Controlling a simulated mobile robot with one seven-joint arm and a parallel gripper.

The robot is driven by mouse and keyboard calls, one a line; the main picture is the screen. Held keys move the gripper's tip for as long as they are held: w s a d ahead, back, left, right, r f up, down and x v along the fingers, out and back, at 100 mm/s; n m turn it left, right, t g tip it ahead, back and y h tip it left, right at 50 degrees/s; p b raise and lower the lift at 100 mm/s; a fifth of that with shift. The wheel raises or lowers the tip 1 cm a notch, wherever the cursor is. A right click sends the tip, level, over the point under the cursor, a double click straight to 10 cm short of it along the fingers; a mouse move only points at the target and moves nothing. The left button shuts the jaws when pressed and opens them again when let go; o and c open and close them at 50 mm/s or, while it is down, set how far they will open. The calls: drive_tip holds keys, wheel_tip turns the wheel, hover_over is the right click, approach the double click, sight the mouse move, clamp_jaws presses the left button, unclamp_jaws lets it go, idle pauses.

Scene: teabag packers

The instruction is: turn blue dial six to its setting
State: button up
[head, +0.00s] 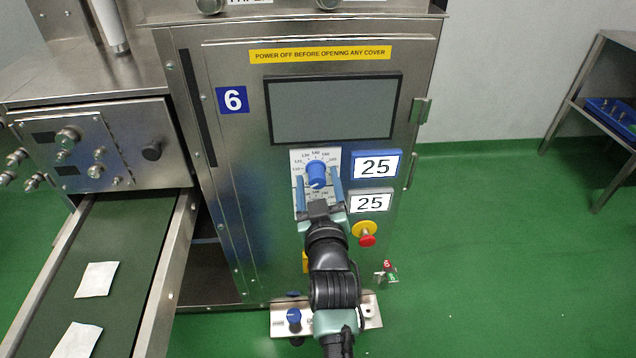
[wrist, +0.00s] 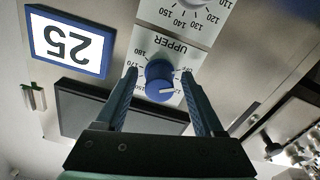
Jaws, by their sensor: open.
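The wrist view, upside down, shows the dial (wrist: 160,76) on a plate marked UPPER, with a white pointer line toward the picture's right. My gripper (head: 319,188) is open, one finger on each side of the dial; whether the fingers touch it I cannot tell. A blue-framed card (head: 376,166) reads 25; it also shows in the wrist view (wrist: 67,43). A grey-framed card (head: 370,202) also reads 25.
A second dial (wrist: 192,3) shows partly at the wrist view's top edge. A red stop button (head: 367,240) sits right of my gripper. A conveyor (head: 120,250) with white teabags runs at left. A bracket with a blue knob (head: 294,316) is low down.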

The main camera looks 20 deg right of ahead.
clamp_jaws()
idle(0.4)
drive_tip(key=shift+m, duration=0.3)
drive_tip(key=m+p, duration=0.1)
drive_tip(key=m, duration=0.4)
drive_tip(key=shift+a, duration=0.1)
drive_tip(key=m+p, duration=0.1)
drive_tip(key=m, duration=0.5)
drive_tip(key=shift+w+a, duration=0.1)
drive_tip(key=shift+p, duration=0.3)
unclamp_jaws()
